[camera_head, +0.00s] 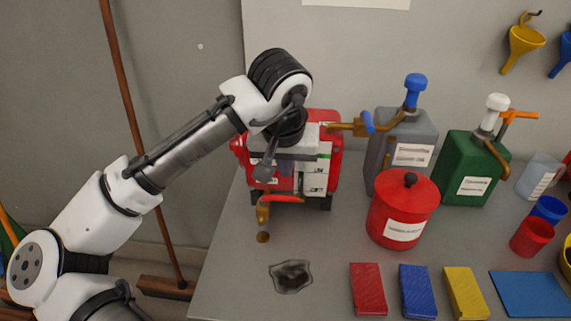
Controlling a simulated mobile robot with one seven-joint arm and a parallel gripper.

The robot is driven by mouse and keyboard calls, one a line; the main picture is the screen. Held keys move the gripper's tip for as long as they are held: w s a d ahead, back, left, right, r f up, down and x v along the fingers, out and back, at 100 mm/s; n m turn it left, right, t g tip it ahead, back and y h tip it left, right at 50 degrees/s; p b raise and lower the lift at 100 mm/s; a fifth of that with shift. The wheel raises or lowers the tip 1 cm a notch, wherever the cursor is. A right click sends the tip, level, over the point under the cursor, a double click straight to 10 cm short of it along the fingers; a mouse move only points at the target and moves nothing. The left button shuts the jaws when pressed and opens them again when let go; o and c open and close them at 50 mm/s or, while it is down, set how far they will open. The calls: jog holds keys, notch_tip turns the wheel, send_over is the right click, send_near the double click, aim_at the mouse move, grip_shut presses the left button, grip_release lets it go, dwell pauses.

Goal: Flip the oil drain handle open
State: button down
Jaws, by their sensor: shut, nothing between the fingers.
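The red machine (326,160) stands at the back left of the grey bench, with white labelled panels on its front. A brass drain spout (263,215) hangs from its lower front, pointing down. My gripper (264,172) is shut and empty, in front of the machine and just above the spout. It appears apart from the handle, but I cannot tell the exact gap. My wrist and hand hide the machine's top and part of its front.
A red canister (403,210), grey jug (407,135) and green jug (476,165) stand to the right. Red, blue and yellow blocks (466,293) line the front.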

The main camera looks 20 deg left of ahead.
aim_at(280, 200)
jog(key=x, duration=0.7)
jog(key=shift+w, duration=0.1)
jog(key=shift+p, duration=0.35)
jog(key=shift+d+m, duration=0.1)
jog(key=shift+m, duration=0.2)
